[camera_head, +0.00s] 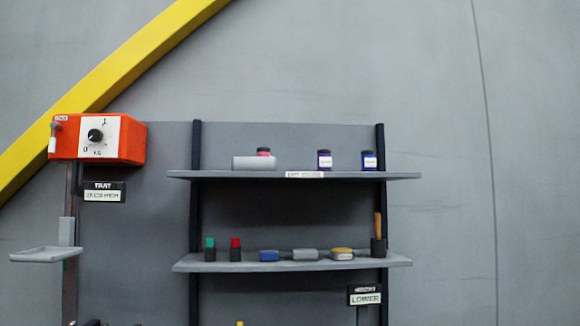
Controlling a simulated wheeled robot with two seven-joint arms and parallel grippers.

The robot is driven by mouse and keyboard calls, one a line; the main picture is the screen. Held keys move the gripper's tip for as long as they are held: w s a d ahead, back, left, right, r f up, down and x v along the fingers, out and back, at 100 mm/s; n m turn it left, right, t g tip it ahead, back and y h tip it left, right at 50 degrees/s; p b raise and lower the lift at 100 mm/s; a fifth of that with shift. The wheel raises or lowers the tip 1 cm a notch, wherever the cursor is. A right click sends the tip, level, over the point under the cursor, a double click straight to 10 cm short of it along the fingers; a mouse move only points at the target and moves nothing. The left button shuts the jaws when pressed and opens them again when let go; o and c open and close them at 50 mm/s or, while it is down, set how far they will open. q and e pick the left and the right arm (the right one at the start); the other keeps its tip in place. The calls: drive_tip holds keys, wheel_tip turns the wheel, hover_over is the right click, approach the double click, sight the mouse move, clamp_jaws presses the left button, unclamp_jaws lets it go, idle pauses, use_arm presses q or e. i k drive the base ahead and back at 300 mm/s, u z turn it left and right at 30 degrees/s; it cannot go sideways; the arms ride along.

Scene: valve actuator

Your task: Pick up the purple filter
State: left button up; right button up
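A small dark purple container (324,167) with a black cap and a white label stands upright on the upper shelf (400,176). It looks like the purple filter, though its label is too small to read. A similar, bluer container (369,166) stands just right of it. A pink container (264,151) with a dark cap shows behind a grey cylinder lying on its side (254,164), at the left of the same shelf. Neither of my grippers is in view.
The lower shelf (215,266) holds green-capped (210,243) and red-capped (235,243) items, small blocks and a dark cup (378,247) with a brown handle. An orange dial box (130,142) and small tray (46,254) stand left. A yellow beam (120,75) crosses the wall.

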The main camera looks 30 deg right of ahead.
sight(324, 158)
drive_tip(key=u, duration=0.05)
drive_tip(key=i, duration=1.25)
drive_tip(key=z, duration=1.2)
drive_tip(key=i, duration=0.55)
drive_tip(key=z, duration=0.55)
